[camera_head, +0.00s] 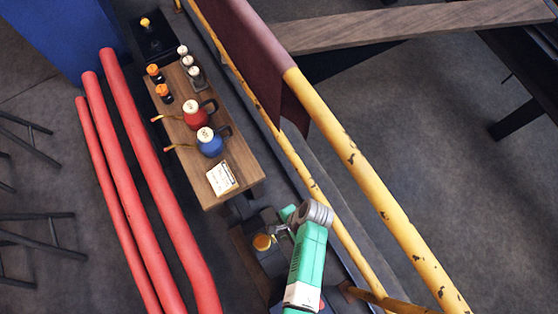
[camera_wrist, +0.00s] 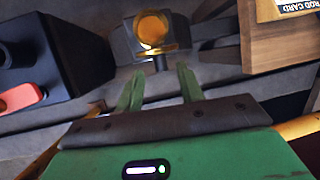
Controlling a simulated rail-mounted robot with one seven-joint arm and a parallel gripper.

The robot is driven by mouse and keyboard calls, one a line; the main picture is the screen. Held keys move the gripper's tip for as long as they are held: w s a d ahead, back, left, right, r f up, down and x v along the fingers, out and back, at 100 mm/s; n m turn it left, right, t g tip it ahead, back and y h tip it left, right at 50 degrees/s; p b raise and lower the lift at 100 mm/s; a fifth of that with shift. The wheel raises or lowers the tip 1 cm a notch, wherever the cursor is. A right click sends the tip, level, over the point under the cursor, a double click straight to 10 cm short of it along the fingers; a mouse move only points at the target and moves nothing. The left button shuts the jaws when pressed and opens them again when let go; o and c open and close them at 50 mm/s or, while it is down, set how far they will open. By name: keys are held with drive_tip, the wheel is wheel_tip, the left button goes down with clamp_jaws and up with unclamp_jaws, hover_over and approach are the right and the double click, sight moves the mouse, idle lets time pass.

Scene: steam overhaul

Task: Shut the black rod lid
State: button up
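My gripper (camera_wrist: 161,84) shows two green fingers spread apart, with nothing held between them. In the wrist view a round amber piece (camera_wrist: 152,28) on a dark grey block lies just beyond the fingertips, apart from them. In the head view the same amber piece (camera_head: 262,242) sits on a dark unit, just left of my gripper (camera_head: 284,229). A black box (camera_wrist: 55,52) with a red handle (camera_wrist: 20,97) is at the left of the wrist view. I cannot tell for sure which part is the black rod lid, or how far open it stands.
A wooden table (camera_head: 240,181) holds a red pot (camera_head: 195,118), a blue pot (camera_head: 210,146), several small bottles and a card (camera_head: 221,178). A black box with a yellow knob (camera_head: 145,22) is beyond it. Red pipes (camera_head: 140,170) run left; a yellow rail (camera_head: 350,155) runs right.

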drive_tip(key=shift+b+x, duration=0.3)
drive_tip(key=shift+x, duration=0.85)
clamp_jaws()
drive_tip(key=shift+a+r+p, duration=0.1)
drive_tip(key=shift+r+p, duration=0.05)
drive_tip(key=shift+p, duration=0.15)
